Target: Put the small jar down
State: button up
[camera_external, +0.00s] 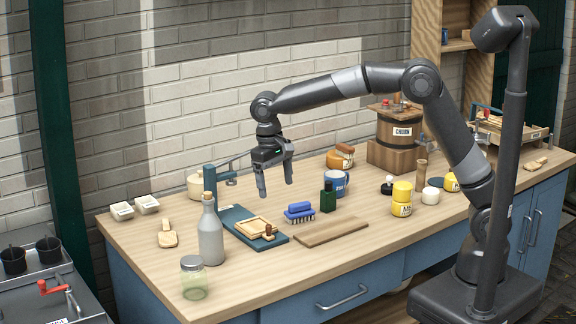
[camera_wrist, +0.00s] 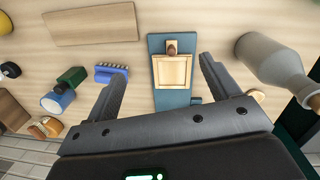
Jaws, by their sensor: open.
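A small glass jar (camera_external: 193,278) with a grey lid and pale green contents stands upright near the front left corner of the worktop. It does not show in the wrist view. My gripper (camera_external: 276,190) is open and empty, pointing down above the table, behind the blue board. In the wrist view my two fingers (camera_wrist: 165,75) are spread wide, with nothing between them but the board and tabletop below. The gripper is well apart from the jar.
A grey bottle (camera_external: 210,233) stands beside the jar.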

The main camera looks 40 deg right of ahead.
jog(key=s+d+r+t, duration=0.1)
jog(key=s+d+r, duration=0.15)
jog(key=d, duration=0.75)
jog(key=s+d+r+m+y, duration=0.1)
jog(key=s+d, duration=0.3)
jog(key=d, duration=0.5)
jog(key=s+d+r+t, duration=0.1)
jog(key=s+d+r, duration=0.15)
jog(key=d, duration=0.75)
jog(key=s+d+m+t, duration=0.1)
jog(key=s+d+t, duration=0.3)
jog(key=s+d, duration=0.6)
jog(key=shift+s+d, duration=0.15)
jog(key=shift+d, duration=0.4)
jog(key=shift+o, duration=0.3)
